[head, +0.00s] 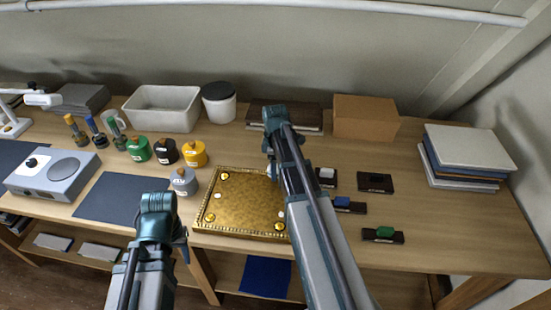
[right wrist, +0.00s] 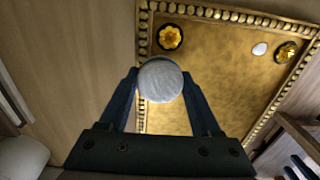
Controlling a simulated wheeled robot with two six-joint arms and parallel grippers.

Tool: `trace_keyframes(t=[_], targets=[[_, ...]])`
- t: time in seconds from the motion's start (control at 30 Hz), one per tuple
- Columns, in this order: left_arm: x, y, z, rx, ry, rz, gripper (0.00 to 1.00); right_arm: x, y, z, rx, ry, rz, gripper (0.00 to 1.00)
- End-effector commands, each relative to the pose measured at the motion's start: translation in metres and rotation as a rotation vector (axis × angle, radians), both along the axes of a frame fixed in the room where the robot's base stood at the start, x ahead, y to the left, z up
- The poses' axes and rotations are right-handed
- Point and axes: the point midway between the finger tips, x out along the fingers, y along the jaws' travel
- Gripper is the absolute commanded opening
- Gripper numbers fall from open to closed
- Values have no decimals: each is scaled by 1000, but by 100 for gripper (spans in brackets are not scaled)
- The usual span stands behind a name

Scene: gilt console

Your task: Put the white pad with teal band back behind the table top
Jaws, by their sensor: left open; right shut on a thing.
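A round whitish pad (right wrist: 163,84) is held between the fingers of my right gripper (right wrist: 160,100) in the right wrist view. Only its pale face shows; I see no teal band from here. In the head view my right gripper (head: 273,172) points down near the far right edge of the gilt table top (head: 240,202), and its arm hides part of that panel. The gilt panel has a beaded rim, yellow flower-like knobs and small white spots. I cannot tell whether the pad touches it. My left gripper (head: 183,250) is open and empty at the table's front edge.
Right of the panel lie dark holders with a white piece (head: 326,174), a blue piece (head: 343,202) and a green piece (head: 385,232); another holder (head: 375,183) looks empty. Small jars (head: 194,154) stand left.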

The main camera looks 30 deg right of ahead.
Motion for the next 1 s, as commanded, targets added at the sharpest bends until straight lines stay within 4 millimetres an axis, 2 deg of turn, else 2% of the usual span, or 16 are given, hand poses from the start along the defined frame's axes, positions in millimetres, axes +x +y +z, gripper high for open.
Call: trace_keyframes(t=[0.03,0.1,0.33,0.57,0.73,0.9,1.0], targets=[[0,0,-3,0,0,0,50,19,-8,-3,0,0,-1,20],[0,0,-4,0,0,0,50,35,-17,-4,0,0,-2,20],[0,0,-9,0,0,0,50,78,-40,-9,0,0,-1,20],[0,0,-9,0,0,0,50,83,-43,-9,0,0,0,20],[0,0,-11,0,0,0,50,98,-51,-11,0,0,-1,20],[0,0,-39,0,0,0,50,93,-49,-39,0,0,0,20],[0,0,-47,0,0,0,50,93,-48,-47,0,0,0,20]])
